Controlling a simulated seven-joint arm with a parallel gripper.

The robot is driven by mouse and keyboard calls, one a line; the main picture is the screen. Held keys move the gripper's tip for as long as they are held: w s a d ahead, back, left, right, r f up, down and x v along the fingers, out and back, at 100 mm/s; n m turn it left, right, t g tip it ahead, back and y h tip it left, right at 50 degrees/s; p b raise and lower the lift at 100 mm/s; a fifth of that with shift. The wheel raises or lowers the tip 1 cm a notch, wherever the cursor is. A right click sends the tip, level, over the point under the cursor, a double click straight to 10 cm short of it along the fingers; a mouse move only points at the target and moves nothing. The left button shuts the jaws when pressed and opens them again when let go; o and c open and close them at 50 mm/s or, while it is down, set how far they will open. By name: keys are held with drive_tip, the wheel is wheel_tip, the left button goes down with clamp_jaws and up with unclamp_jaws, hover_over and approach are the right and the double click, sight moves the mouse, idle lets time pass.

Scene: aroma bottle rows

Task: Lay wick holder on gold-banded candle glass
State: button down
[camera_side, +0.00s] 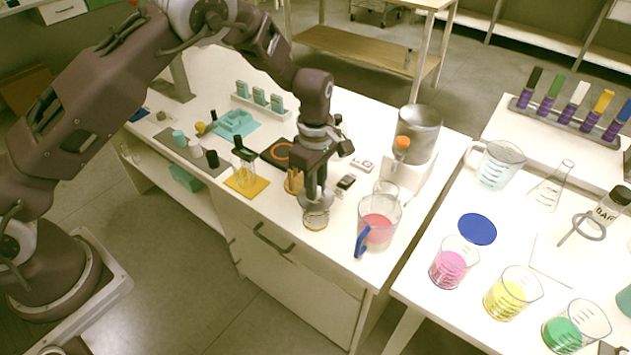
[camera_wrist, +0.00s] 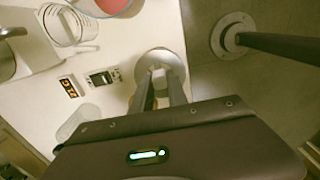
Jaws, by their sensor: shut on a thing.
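My gripper (camera_side: 315,186) points down near the front edge of the white bench. It is shut on the wick holder, a round silver-grey metal piece (camera_side: 315,199). In the wrist view, the wick holder (camera_wrist: 168,62) shows as a pale disc at the tips of my fingers (camera_wrist: 160,82). A short clear candle glass with a gold-brown band (camera_side: 316,220) stands directly under it in the side view. The wick holder appears at or just above the rim; I cannot tell whether they touch. In the wrist view the glass is hidden beneath the disc.
A pitcher of pink liquid with a blue handle (camera_side: 378,222) stands close on the right. Small meters (camera_side: 346,182) and an amber glass (camera_side: 294,182) are behind. A bottle on a yellow mat (camera_side: 246,188) stands left. The bench's front edge is close.

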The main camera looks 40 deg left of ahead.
idle(0.4)
drive_tip(key=shift+f, duration=0.35)
idle(0.3)
drive_tip(key=c, duration=1.2)
unclamp_jaws()
drive_tip(key=shift+c, duration=0.2)
drive_tip(key=o, duration=0.4)
